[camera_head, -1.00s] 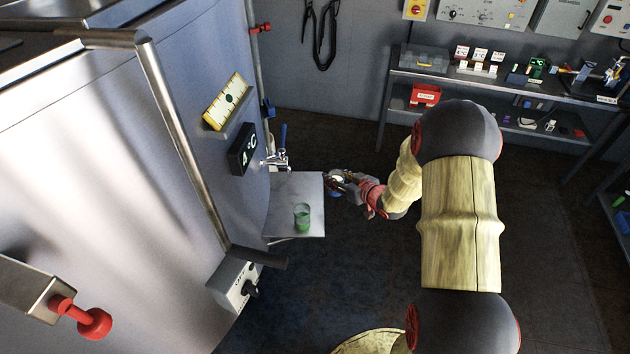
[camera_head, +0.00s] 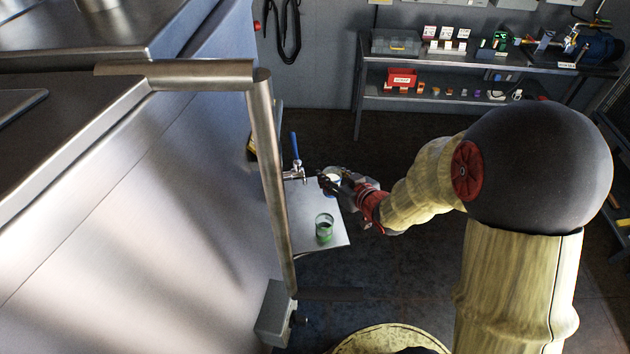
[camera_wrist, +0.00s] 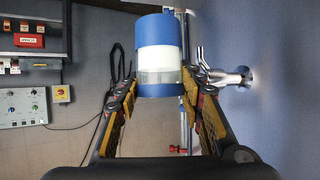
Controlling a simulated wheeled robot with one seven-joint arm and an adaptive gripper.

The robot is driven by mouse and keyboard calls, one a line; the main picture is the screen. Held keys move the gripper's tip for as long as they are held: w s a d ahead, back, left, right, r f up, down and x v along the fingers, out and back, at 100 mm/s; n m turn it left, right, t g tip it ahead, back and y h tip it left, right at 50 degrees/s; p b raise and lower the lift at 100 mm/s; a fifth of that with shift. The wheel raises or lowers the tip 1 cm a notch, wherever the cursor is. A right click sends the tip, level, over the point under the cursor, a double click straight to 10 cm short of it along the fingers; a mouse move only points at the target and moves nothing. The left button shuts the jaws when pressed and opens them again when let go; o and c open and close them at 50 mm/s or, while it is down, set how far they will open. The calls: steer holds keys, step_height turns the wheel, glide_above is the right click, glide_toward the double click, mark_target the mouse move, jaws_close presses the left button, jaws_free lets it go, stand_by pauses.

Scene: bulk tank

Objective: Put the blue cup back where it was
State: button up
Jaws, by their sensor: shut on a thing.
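The blue cup (camera_wrist: 160,40) with a white and grey band shows between the fingers in the wrist view. My gripper (camera_wrist: 160,88) is shut on it. In the head view my gripper (camera_head: 334,184) holds the cup, partly hidden by the fingers, near the back right edge of the small shelf (camera_head: 306,205) on the tank's side. I cannot tell whether the cup touches the shelf. A green cup (camera_head: 324,228) stands upright on the shelf's front part. The tap (camera_head: 294,174) with a blue handle is just left of my gripper.
The steel tank (camera_head: 130,200) fills the left, with a thick pipe rail (camera_head: 268,180) in front of the shelf. A grey control box (camera_head: 274,315) sits below the shelf. A workbench (camera_head: 470,65) with several items stands along the back wall. The floor between is clear.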

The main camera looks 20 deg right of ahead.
steer(key=shift+w+a+f+b, duration=0.45)
steer(key=shift+w+f+b, duration=0.7)
steer(key=shift+w+f, duration=1.05)
steer(key=shift+w+a+f+b, duration=0.4)
steer(key=shift+w+f+b, duration=0.7)
steer(key=shift+w+f, duration=1.1)
steer(key=shift+w+a+f+b, duration=0.45)
steer(key=shift+w+f+b, duration=0.7)
steer(key=shift+w+f, duration=1.05)
steer(key=shift+w+r, duration=0.15)
steer(key=o, duration=1.3)
steer(key=shift+o, duration=0.2)
